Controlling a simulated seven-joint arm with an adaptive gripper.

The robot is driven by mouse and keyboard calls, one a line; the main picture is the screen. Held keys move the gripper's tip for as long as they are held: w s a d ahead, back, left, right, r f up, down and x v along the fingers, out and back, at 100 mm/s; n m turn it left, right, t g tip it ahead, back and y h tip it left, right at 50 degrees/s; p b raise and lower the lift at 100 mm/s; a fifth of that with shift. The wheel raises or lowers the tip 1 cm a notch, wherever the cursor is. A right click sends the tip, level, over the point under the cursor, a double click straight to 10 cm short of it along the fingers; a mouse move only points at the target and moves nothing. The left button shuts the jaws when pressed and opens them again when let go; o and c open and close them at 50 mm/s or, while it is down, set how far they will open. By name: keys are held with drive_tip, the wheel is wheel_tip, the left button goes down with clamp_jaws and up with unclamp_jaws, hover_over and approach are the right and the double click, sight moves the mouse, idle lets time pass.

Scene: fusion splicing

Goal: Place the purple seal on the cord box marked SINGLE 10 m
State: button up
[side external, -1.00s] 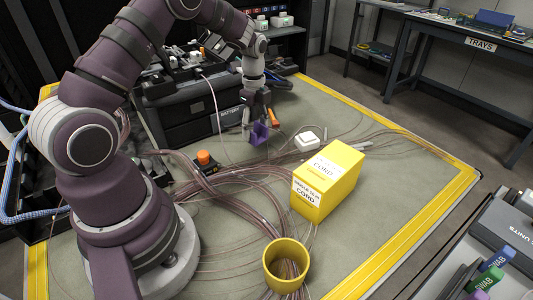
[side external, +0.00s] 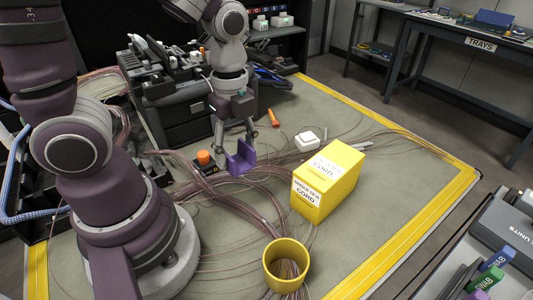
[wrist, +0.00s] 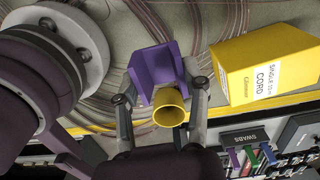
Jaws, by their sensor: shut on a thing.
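The purple seal (side external: 241,162) is an angular, channel-like piece. My gripper (side external: 236,142) is shut on it and holds it left of the yellow cord box (side external: 333,190), apart from it. In the wrist view the seal (wrist: 153,68) sits between the two fingers of my gripper (wrist: 161,95). The cord box (wrist: 262,72) is to its right there. Its labels read SINGLE and CORD; the length figure is too small to read surely.
A yellow open cup (side external: 286,266) stands in front of the box. An orange-topped item (side external: 205,162) is left of the seal, and a white box (side external: 306,141) lies behind the cord box. Bundles of thin cables cross the mat (side external: 410,190). A swab bench (side external: 475,260) is at right.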

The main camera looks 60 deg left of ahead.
drive_tip(key=d+r, duration=0.3)
hover_over(331, 162)
drive_tip(key=shift+s+f+m, duration=0.25)
drive_tip(key=shift+f+m, duration=0.05)
drive_tip(key=shift+f, duration=0.4)
drive_tip(key=shift+w+f, duration=0.2)
drive_tip(key=shift+f, duration=1.55)
drive_tip(key=shift+f, duration=0.15)
drive_tip(key=o, duration=1.1)
drive_tip(key=shift+o, duration=0.2)
